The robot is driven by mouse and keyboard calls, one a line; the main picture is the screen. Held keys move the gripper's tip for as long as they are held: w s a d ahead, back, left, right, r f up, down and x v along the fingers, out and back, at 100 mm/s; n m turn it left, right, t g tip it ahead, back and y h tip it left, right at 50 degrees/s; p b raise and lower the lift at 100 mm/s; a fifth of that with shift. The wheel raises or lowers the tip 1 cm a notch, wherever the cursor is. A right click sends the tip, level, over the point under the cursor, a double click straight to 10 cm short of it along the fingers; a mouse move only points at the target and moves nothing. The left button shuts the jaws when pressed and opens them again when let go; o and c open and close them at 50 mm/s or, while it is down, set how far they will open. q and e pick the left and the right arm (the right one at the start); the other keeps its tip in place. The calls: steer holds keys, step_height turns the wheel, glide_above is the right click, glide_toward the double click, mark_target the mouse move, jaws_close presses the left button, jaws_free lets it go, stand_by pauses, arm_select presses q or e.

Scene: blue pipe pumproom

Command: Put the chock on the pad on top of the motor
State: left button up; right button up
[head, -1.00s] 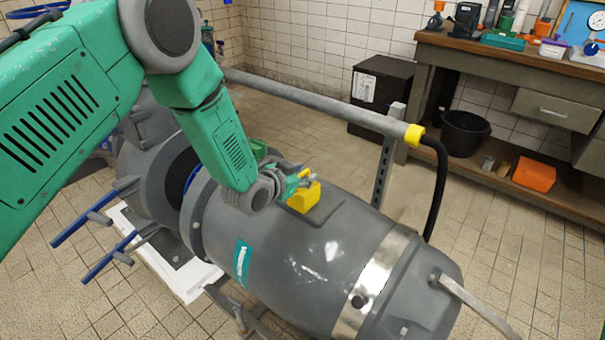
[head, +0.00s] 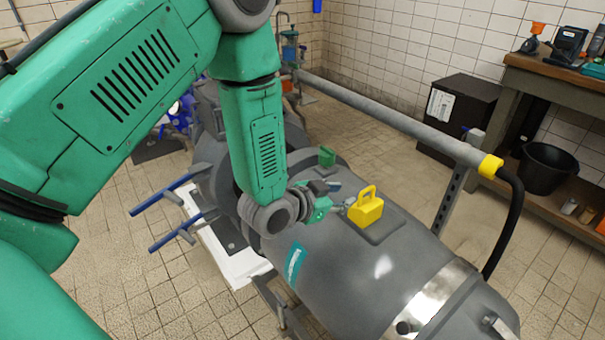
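The yellow chock (head: 366,211), a block with a loop handle, stands upright on the raised grey pad (head: 385,231) on top of the big grey motor (head: 345,275). My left gripper (head: 343,195) is just left of the chock, low over the motor. Its fingers look spread, and the chock's handle and body show clear of them. Whether a fingertip still touches the chock's left side is hard to tell. My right gripper is not in view.
A small green block-like piece (head: 327,157) is on the motor behind my gripper. A grey rail (head: 400,124) with a yellow end (head: 490,166) and black hose runs behind the motor. A workbench (head: 560,90) and black bucket (head: 547,168) are at the right.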

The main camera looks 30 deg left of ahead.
arm_select(q)
steer(key=s+a+f+n+g+y, duration=0.15)
steer(key=s+f+g, duration=0.35)
steer(key=s+f, duration=0.7)
steer(key=s+a+f+n+g+y, duration=0.1)
steer(key=s+f+n+g, duration=0.1)
steer(key=s, duration=0.9)
steer(key=s+a+f+n+g+y, duration=0.1)
steer(key=s+f+g, duration=0.3)
steer(key=s, duration=0.7)
steer(key=shift+a+n+g, duration=0.35)
steer(key=shift+a+g, duration=0.05)
steer(key=shift+g, duration=0.3)
